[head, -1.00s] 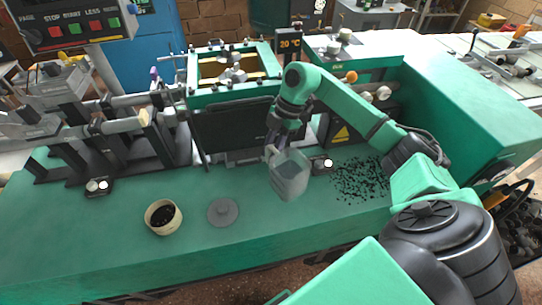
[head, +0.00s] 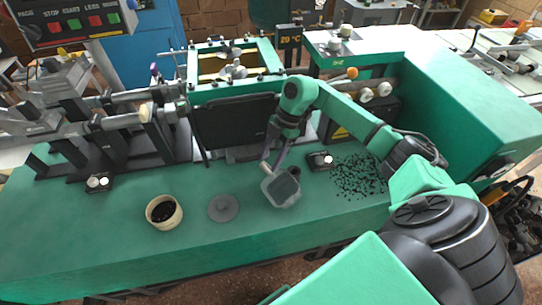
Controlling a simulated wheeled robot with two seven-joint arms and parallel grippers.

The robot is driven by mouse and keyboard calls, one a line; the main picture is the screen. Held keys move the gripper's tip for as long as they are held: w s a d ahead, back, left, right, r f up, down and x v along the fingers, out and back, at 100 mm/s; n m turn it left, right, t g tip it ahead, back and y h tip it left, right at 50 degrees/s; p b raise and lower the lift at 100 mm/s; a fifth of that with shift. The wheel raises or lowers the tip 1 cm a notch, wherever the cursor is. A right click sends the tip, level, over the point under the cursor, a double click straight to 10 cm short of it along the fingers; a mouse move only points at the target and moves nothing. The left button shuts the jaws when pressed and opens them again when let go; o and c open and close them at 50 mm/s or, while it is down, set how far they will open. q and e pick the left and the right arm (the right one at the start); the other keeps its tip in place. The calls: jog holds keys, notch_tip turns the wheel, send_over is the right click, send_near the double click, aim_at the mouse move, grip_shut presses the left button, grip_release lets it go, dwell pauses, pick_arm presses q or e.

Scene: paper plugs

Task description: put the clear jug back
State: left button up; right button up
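The clear jug (head: 281,190) is a see-through grey, angular vessel at the middle of the green bench in the head view. It looks tilted, with a dark patch showing in it. My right gripper (head: 273,160) reaches down from above, its fingers at the jug's upper left side, where they appear closed on its handle. The fingers partly hide the grip. I cannot tell whether the jug touches the bench. My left gripper is out of view.
A cream pot (head: 164,212) with dark contents and a flat grey disc (head: 223,208) are left of the jug. Dark bits (head: 358,177) lie scattered at right. A small black box (head: 320,161) with a white knob stands near the jug. The bench's left front is clear.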

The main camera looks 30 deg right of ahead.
jog(key=shift+r, duration=0.2)
jog(key=b+v, duration=0.2)
jog(key=v, duration=1.1)
jog(key=shift+a, duration=0.2)
